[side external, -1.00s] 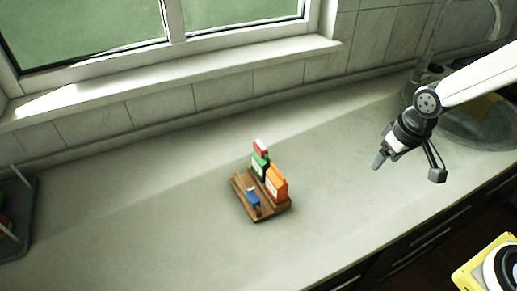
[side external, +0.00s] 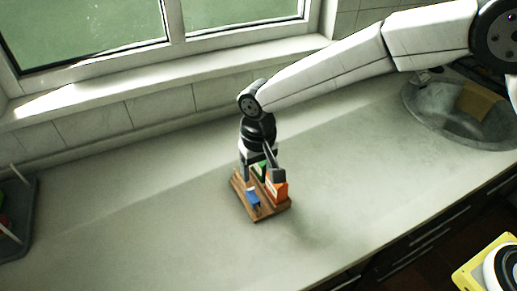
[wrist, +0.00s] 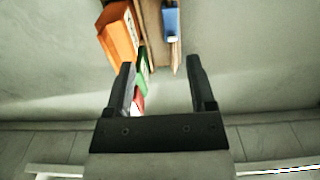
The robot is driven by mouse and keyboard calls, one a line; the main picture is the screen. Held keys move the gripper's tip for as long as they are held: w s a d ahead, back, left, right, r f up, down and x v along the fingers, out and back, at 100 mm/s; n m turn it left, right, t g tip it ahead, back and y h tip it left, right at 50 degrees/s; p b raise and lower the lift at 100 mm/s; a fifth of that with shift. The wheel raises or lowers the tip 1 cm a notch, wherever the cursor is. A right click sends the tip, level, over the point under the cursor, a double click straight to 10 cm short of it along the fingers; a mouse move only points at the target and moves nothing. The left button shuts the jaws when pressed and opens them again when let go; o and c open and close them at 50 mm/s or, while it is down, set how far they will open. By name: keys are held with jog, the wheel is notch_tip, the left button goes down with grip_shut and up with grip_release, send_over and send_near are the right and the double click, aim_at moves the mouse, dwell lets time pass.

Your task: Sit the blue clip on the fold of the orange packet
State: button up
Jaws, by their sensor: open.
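The blue clip (side external: 253,197) sits near the front left of a small wooden board (side external: 267,214). It also shows at the top of the wrist view (wrist: 171,22). The orange packet (side external: 277,190) stands upright at the right of the board, and in the wrist view (wrist: 118,32) it is at the upper left. My gripper (side external: 259,178) is over the back part of the board, and partly hides the packets. The packet's fold is hard to make out.
A green packet (side external: 259,169) stands behind the orange one; a red one (wrist: 138,100) shows beside my left finger in the wrist view. A dark tray (side external: 15,225) is at the far left, a sink (side external: 425,115) at the right. The counter around the board is clear.

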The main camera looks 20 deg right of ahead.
aim_at(252, 195)
jog(key=shift+a+f, duration=0.2)
jog(key=shift+a, duration=0.65)
jog(key=shift+f, duration=1.3)
jog(key=shift+d, duration=0.1)
jog(key=shift+f, duration=2.6)
grip_shut()
